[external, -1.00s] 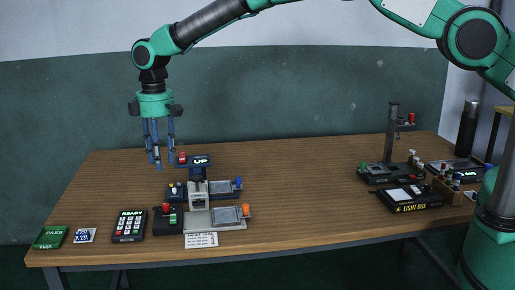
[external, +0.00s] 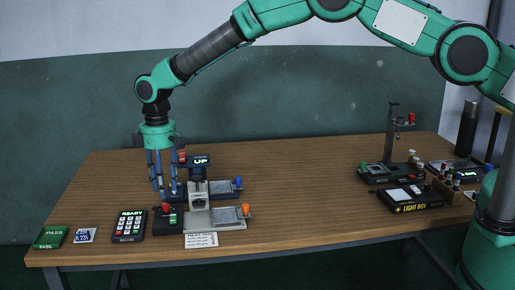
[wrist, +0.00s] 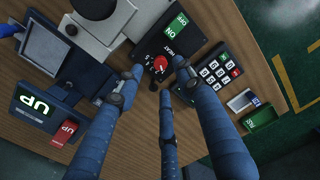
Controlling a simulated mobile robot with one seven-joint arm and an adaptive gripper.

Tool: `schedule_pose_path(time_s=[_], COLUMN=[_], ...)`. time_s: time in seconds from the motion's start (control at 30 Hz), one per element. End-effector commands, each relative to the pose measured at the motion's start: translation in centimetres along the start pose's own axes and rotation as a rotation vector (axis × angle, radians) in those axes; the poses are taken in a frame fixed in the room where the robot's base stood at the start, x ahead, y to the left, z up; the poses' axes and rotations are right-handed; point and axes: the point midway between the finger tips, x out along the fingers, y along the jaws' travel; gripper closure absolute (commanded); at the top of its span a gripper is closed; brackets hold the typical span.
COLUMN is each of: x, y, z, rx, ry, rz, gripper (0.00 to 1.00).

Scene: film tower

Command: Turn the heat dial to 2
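The heat dial is a red knob (wrist: 159,63) on a black box lettered HEAT (wrist: 185,40). In the external view the black box (external: 160,224) stands left of the grey press, with the red knob (external: 166,207) on top. My gripper (external: 163,194) is above and slightly behind the box, pointing down. In the wrist view its three blue fingers (wrist: 158,72) are spread, with the knob showing between the tips. The gripper is open and empty; I cannot see it touching the knob.
A grey press (external: 198,208) with an UP display (external: 201,161) stands close on the right. A light box (external: 412,198) and other gear are far right. The table's middle is clear.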

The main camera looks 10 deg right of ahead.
Motion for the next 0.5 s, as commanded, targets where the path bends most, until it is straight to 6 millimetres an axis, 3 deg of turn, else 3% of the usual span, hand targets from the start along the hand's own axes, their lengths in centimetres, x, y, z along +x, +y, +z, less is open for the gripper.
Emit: schedule_pose_path(time_s=[0.23,0.5], x=[3.6,5.1], y=[0.0,0.0], z=[0.0,0.0], rx=[0.0,0.0], ry=[-0.001,0.0], rz=[0.0,0.0], gripper=[0.63,0.63])
